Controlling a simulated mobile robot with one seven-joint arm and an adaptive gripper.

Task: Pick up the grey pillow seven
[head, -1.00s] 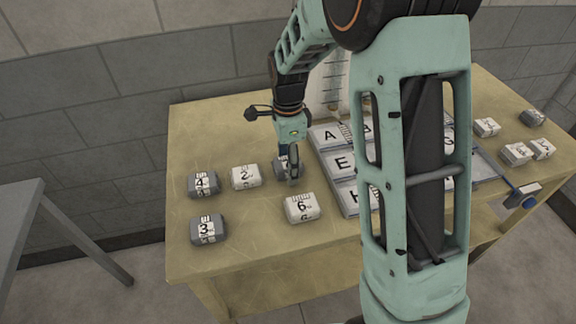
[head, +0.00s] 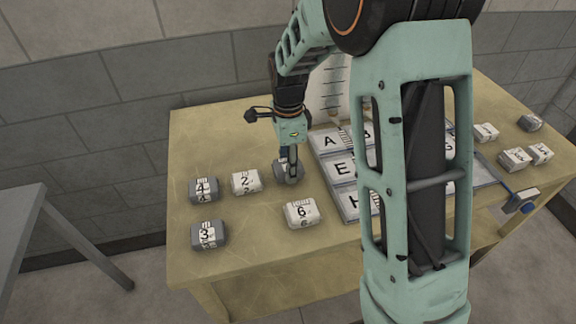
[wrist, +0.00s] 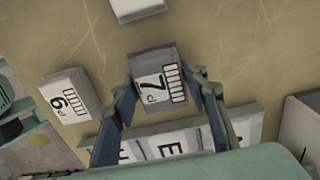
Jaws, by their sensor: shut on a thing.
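The grey pillow seven (wrist: 155,80) is a small grey block with a white label marked 7. In the wrist view it sits between the two fingers of my gripper (wrist: 166,90), which is shut on it. In the head view my gripper (head: 290,172) points down over the table, and the grey pillow seven (head: 283,174) is partly hidden behind the fingers. It is at or very near the table top; I cannot tell whether it is clear of the surface.
White pillow 6 (head: 300,213), white pillow 2 (head: 246,182) and grey pillows 4 (head: 203,190) and 3 (head: 209,234) lie nearby on the yellowish table (head: 250,262). A lettered tray (head: 350,206) is just right of my gripper. Several more pillows (head: 515,159) lie at far right.

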